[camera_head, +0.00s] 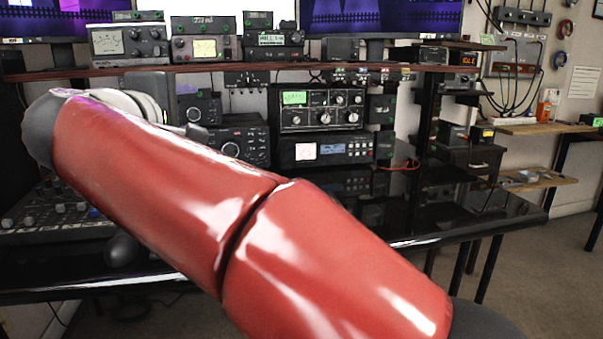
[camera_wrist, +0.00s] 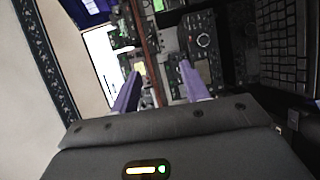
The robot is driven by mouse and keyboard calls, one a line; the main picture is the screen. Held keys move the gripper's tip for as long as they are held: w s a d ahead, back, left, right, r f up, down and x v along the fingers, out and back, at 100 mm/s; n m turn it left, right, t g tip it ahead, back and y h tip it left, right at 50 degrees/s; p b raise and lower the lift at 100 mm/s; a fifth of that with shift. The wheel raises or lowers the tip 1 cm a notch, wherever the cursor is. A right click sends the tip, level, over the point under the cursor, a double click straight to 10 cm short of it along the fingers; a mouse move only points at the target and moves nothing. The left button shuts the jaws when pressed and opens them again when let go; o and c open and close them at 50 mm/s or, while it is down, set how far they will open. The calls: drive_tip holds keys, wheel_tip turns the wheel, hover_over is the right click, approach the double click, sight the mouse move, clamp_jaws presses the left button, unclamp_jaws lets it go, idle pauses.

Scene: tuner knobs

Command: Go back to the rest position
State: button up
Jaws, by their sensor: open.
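My gripper (camera_wrist: 160,88) shows in the wrist view, with its two purple fingers spread apart and nothing between them. Radio equipment fills the view beyond the fingers, turned sideways. In the head view my red arm crosses the picture from the lower right to the upper left. My gripper is hidden there behind the arm. A black radio with a large knob (camera_wrist: 203,42) shows beyond the right finger.
A black glossy desk (camera_head: 480,217) carries stacked radios. A shelf (camera_head: 250,66) above it holds more radios below monitors. A mixer panel (camera_head: 45,222) lies at the left, partly behind my arm. A keyboard (camera_wrist: 284,45) shows in the wrist view. Floor (camera_head: 560,255) is clear at the right.

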drive_tip(key=s+d+f+m+g+h, duration=0.1)
drive_tip(key=s+d+f+m+g, duration=0.15)
drive_tip(key=d+f, duration=0.65)
drive_tip(key=s+d+f+m+g, duration=0.1)
drive_tip(key=d+f+m+g, duration=0.3)
drive_tip(key=d, duration=0.9)
drive_tip(key=s+d+f+m+g+y, duration=0.2)
drive_tip(key=s+d+f+m, duration=0.2)
drive_tip(key=s+f, duration=0.5)
drive_tip(key=s+d+f+m+g+y, duration=0.2)
drive_tip(key=s+d+f+m, duration=0.3)
drive_tip(key=f, duration=0.8)
drive_tip(key=s+d+g, duration=0.1)
drive_tip(key=s+d, duration=0.1)
drive_tip(key=s, duration=0.1)
drive_tip(key=shift+s+d, duration=0.2)
drive_tip(key=shift+s, duration=0.2)
